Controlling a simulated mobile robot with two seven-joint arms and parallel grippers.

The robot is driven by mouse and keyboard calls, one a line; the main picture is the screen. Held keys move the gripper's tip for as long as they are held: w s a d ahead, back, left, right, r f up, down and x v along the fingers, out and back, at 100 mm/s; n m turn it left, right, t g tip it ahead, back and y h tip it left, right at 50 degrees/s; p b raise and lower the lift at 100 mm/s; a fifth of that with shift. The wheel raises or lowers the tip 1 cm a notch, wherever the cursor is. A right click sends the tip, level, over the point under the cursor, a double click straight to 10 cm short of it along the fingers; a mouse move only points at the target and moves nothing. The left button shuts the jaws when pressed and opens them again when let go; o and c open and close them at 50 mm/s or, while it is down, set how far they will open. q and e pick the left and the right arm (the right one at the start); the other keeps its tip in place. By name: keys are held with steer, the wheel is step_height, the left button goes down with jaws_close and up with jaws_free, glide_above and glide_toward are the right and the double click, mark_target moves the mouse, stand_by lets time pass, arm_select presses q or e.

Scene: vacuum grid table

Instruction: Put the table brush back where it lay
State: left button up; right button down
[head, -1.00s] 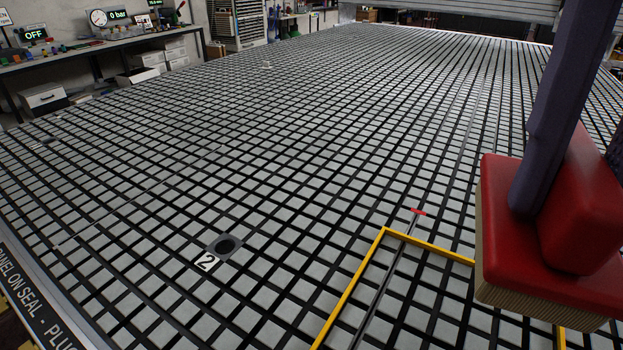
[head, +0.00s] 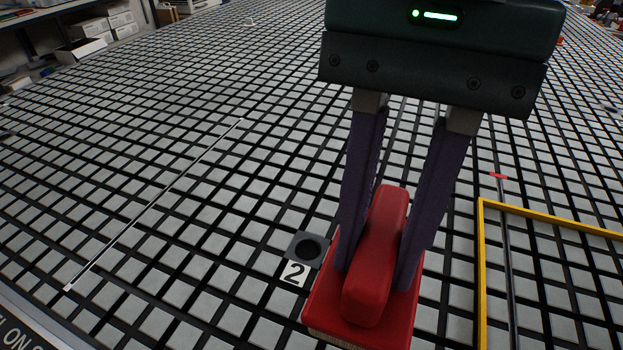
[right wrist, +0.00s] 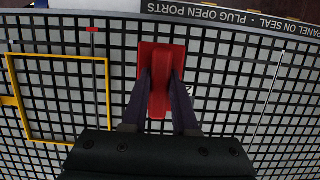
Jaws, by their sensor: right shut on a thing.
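The red table brush (head: 375,255) with pale bristles is held by its raised handle between the two dark fingers of my right gripper (head: 375,270). In the head view it is at the lower middle, just right of the port marked 2. It also shows in the right wrist view (right wrist: 155,112), near the table edge. I cannot tell for sure whether the bristles touch the grid table (head: 180,190). A thin white outline or strip (head: 155,203) lies on the table to the left of the brush. My left gripper is not in view.
A round dark port (head: 308,249) with a number 2 label (head: 294,274) is beside the brush. A yellow frame (head: 483,270) and a dark rod with a red tip (head: 498,176) are to the right.

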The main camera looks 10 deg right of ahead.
steer(key=shift+f, duration=6.25)
